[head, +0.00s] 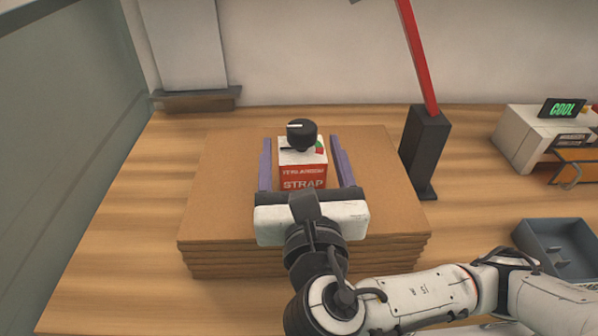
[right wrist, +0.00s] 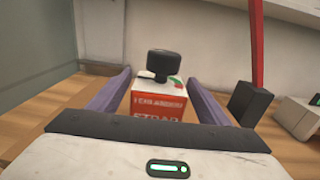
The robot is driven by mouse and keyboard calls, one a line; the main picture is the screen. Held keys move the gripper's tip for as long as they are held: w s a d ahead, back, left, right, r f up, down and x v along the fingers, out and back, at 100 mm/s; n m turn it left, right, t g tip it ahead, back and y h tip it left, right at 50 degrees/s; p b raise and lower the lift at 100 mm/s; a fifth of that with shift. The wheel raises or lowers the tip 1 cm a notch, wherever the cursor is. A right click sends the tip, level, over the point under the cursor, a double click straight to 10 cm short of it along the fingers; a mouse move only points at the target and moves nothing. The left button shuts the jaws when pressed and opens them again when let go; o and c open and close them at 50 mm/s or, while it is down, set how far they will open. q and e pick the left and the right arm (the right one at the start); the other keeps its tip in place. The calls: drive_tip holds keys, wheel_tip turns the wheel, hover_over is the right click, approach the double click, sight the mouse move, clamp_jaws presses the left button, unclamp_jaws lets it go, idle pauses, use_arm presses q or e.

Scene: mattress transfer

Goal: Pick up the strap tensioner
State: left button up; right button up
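The strap tensioner (head: 302,172) is a red and white box with a black knob on top and white lettering on its front. It stands upright on a stack of brown cardboard-like sheets (head: 220,185). My right gripper (head: 302,150) is open, with one purple finger on each side of the box and a visible gap on both sides. In the right wrist view the tensioner (right wrist: 160,103) sits between the fingers (right wrist: 160,82), its lower part hidden by the gripper body. My left gripper is not in view.
A black post (head: 425,150) with a red bar rises right of the stack. A white machine with a green "COOL" display (head: 563,109) and a grey-blue tray (head: 556,248) are on the right. A grey wall panel stands left. The wooden table (head: 130,210) is clear left of the stack.

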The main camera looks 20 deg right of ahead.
drive_tip(key=c, duration=1.4)
drive_tip(key=shift+r, duration=0.1)
drive_tip(key=shift+c, duration=0.5)
